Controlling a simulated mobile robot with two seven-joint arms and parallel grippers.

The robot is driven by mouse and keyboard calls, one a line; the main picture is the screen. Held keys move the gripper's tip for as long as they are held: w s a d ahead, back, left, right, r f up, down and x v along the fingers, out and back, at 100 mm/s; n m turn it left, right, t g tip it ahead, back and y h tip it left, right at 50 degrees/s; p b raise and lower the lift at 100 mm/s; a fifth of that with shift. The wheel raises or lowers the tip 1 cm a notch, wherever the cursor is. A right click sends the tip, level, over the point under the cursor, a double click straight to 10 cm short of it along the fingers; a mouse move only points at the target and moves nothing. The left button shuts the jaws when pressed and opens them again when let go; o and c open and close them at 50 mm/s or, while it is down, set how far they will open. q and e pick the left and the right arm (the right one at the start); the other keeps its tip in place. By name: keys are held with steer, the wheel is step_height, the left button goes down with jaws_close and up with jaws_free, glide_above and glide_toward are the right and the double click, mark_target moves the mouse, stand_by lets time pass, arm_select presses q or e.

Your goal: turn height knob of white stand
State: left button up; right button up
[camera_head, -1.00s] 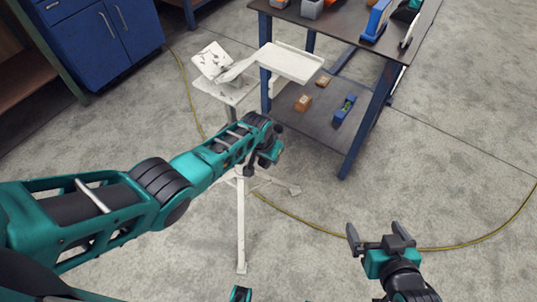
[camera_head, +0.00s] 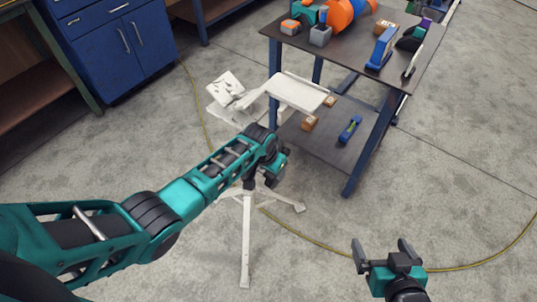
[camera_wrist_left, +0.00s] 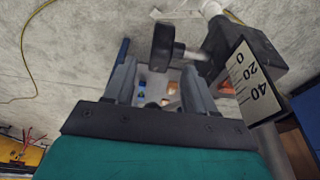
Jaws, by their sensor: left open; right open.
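The white stand (camera_head: 247,235) stands on legs on the concrete floor, with a tilted white top tray (camera_head: 298,93). My left arm crosses in front of its column in the head view and hides most of it. In the left wrist view, a black knob (camera_wrist_left: 162,46) sits on a short shaft beside a black collar (camera_wrist_left: 252,55) with a scale plate (camera_wrist_left: 249,84). My left gripper (camera_wrist_left: 160,72) is open, its fingers on either side of the knob's line; I cannot tell whether they touch it. My right gripper (camera_head: 381,248) is open and empty above the floor.
A dark table with blue legs (camera_head: 345,65) stands right behind the stand and holds several items. Its lower shelf (camera_head: 325,145) carries small boxes and a blue item. A blue cabinet (camera_head: 120,45) is at the back left. A yellow cable (camera_head: 310,222) lies on the floor.

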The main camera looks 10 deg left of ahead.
mark_target(268, 182)
arm_select(q)
steer(key=shift+v, duration=2.65)
